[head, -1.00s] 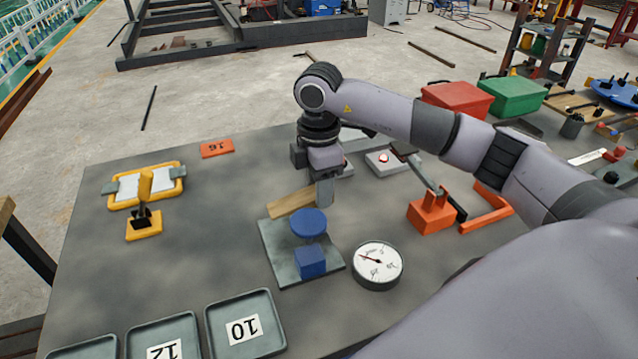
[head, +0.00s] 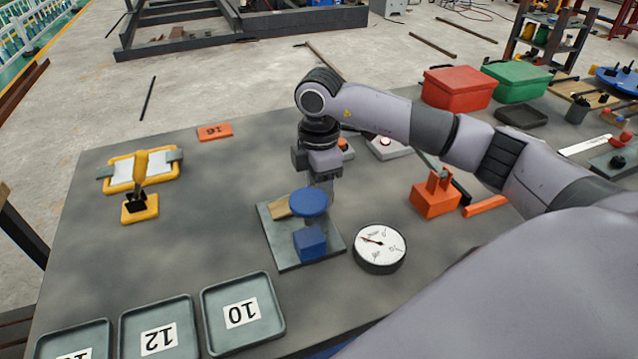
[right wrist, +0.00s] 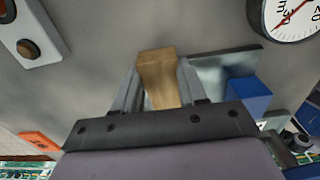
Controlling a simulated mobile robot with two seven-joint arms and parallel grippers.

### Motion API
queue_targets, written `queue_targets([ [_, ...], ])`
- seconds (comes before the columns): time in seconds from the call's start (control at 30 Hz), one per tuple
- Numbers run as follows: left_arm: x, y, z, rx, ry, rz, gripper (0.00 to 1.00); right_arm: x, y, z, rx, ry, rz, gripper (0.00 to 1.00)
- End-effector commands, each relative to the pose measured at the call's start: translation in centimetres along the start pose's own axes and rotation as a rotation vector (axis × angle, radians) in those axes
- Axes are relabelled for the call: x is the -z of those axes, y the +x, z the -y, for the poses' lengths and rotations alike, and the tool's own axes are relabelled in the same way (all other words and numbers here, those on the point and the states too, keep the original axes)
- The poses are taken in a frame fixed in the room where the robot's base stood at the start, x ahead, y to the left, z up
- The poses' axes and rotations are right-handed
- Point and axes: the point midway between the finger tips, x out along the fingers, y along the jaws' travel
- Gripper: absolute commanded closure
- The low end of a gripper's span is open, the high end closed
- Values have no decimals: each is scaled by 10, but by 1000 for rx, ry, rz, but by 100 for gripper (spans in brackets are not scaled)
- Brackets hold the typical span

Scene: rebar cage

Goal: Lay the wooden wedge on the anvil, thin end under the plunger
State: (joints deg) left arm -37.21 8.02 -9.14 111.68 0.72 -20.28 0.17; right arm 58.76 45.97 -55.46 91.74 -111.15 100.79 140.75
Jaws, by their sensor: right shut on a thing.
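The wooden wedge (head: 279,208) shows as a short tan piece in the head view, just left of the blue round plunger top (head: 309,201), which hides part of it. My right gripper (right wrist: 158,85) is shut on the wedge, which shows between both fingers in the right wrist view (right wrist: 158,70). In the head view the right gripper (head: 321,190) is behind the plunger top. A grey base plate (head: 290,256) carries a blue block (head: 310,242), which also shows in the right wrist view (right wrist: 249,95). I cannot tell whether the wedge touches the plate or which end is under the plunger.
A round dial gauge (head: 380,248) stands right of the plate. An orange clamp (head: 435,195) is farther right. Numbered trays (head: 242,312) line the front edge. A yellow fixture (head: 140,170) and an orange number tag (head: 215,132) are left. The table left of the plate is clear.

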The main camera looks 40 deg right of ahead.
Motion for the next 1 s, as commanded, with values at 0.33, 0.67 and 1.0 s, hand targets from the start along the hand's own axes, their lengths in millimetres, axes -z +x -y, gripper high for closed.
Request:
queue_targets([
  [0.33, 0, 0, 0, 0, 0, 0, 57, 0, 0, 0, 0, 0, 0, 29],
  [0.67, -1, 0, 0, 0, 0, 0, 57, 0, -8, -1, -2, 0, -1, 29],
  [1.0, -4, 3, 0, 0, 0, 0, 57, 0, -60, -1, -3, -1, -2, 29],
])
